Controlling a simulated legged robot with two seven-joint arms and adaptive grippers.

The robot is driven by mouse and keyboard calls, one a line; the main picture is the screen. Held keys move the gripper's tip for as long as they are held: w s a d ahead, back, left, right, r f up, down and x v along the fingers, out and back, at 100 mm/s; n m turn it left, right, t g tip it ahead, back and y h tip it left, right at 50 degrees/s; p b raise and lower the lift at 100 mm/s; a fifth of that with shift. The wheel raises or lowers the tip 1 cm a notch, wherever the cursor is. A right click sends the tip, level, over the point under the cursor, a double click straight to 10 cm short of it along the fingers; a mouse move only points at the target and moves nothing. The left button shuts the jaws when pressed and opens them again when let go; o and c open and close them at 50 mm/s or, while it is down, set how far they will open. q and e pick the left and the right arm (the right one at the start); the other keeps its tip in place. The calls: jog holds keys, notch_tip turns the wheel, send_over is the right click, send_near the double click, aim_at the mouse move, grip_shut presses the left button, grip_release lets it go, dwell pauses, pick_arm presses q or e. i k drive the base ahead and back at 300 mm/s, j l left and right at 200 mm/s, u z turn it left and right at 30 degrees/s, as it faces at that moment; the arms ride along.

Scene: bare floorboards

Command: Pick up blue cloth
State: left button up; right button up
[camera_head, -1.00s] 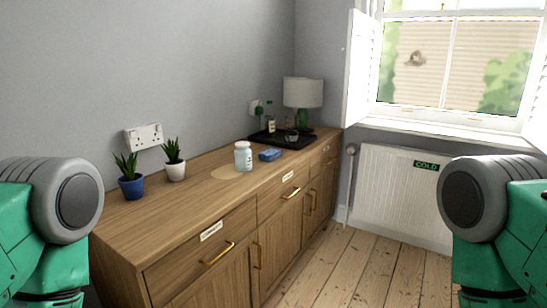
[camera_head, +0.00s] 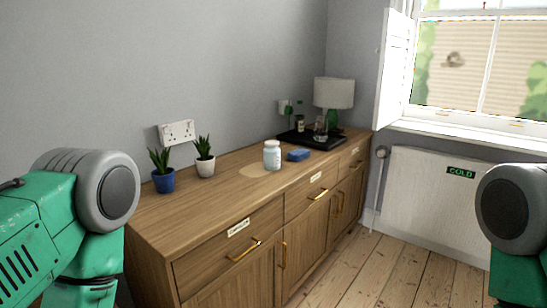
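A small folded blue cloth (camera_head: 298,155) lies on top of the wooden sideboard (camera_head: 225,192). It is just right of a white jar (camera_head: 272,155) and in front of the black tray. Only green and grey parts of my two arms show at the left and right picture edges. Neither gripper is in view, and nothing touches the cloth.
A blue-potted plant (camera_head: 163,170) and a white-potted plant (camera_head: 204,156) stand on the sideboard's left part. A black tray (camera_head: 330,142) with bottles and a lamp (camera_head: 333,94) stand at its far end. A radiator (camera_head: 428,188) is under the window. Floorboards (camera_head: 385,268) are clear.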

aim_at(297, 155)
jog(key=u, duration=0.5)
jog(key=i+l+u, duration=0.5)
jog(key=l, duration=0.15)
jog(key=l+u, duration=0.25)
jog(key=i+l+u, duration=0.25)
jog(key=l, duration=0.25)
jog(key=k, duration=0.1)
